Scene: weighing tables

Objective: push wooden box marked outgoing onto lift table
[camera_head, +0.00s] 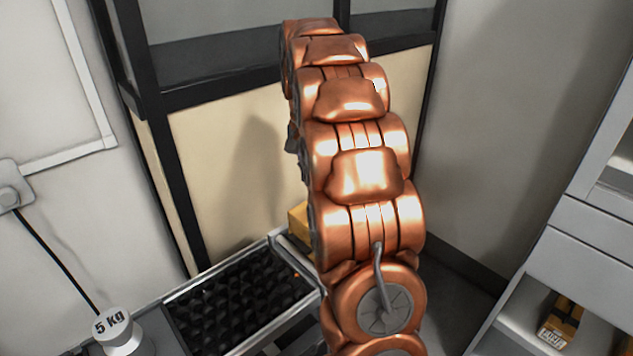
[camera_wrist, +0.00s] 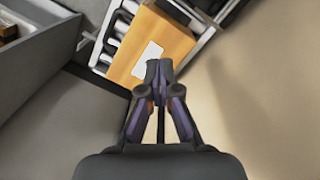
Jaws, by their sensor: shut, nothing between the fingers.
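An orange-brown wooden box (camera_wrist: 150,42) with a white label lies on metal rollers (camera_wrist: 111,45) in the wrist view. The label's writing cannot be read there. In the head view only a corner of a similar yellow-brown box (camera_head: 298,219) shows behind my copper arm. My gripper (camera_wrist: 158,69) is shut and empty, with its fingertips at or just short of the box's near edge; I cannot tell if they touch. My arm hides the gripper in the head view. I cannot tell which surface is the lift table.
A metal-framed table with a black, bumpy top (camera_head: 235,302) stands at lower left. A white 5 kg weight (camera_head: 117,331) stands left of it. A grey shelf unit (camera_head: 590,255) at right holds another labelled box (camera_head: 560,322). A black-framed partition (camera_head: 225,150) stands behind.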

